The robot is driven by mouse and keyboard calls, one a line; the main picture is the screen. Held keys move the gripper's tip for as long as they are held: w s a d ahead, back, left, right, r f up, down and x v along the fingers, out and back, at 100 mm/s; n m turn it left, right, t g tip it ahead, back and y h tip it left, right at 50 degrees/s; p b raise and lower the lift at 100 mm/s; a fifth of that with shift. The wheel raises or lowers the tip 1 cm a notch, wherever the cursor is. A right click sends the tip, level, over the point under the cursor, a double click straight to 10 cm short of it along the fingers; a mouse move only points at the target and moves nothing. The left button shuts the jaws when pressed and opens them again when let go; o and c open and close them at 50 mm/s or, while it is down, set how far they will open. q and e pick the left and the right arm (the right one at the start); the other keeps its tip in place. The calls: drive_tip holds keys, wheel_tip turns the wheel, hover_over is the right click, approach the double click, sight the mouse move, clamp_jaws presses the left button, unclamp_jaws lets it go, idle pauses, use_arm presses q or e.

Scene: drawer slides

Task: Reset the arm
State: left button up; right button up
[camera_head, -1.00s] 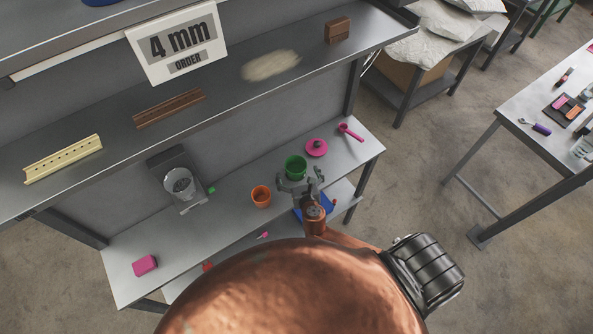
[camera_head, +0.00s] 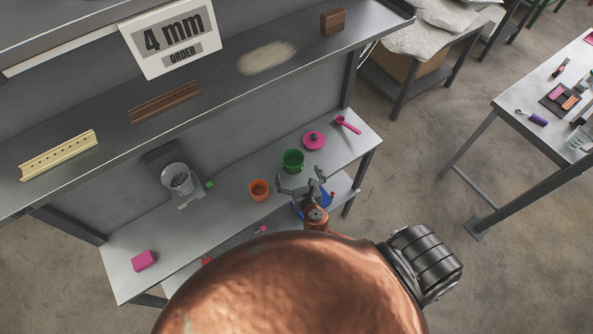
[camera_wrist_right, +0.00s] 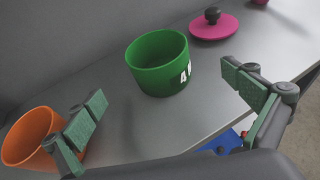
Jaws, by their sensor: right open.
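My right gripper (camera_head: 300,184) is open and empty in the head view, at the front edge of the lower bench shelf. In the right wrist view its two green-padded fingers (camera_wrist_right: 170,98) are spread wide. A green cup (camera_head: 293,161) stands upright just beyond the fingers; it also shows in the right wrist view (camera_wrist_right: 158,72) with part of a white mark. An orange cup (camera_head: 259,190) stands to the left of the gripper, and in the right wrist view it (camera_wrist_right: 28,138) is partly behind the left finger. My left gripper is not in view.
A pink lid (camera_head: 314,140) and pink scoop (camera_head: 348,125) lie behind and right. A glass beaker on a scale (camera_head: 177,179) and a pink block (camera_head: 144,261) are left. The upper shelf (camera_head: 225,88) holds a cream rail (camera_head: 58,155) and brown rail (camera_head: 165,102).

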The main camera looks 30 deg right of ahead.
drive_tip(key=shift+s, duration=0.25)
idle(0.4)
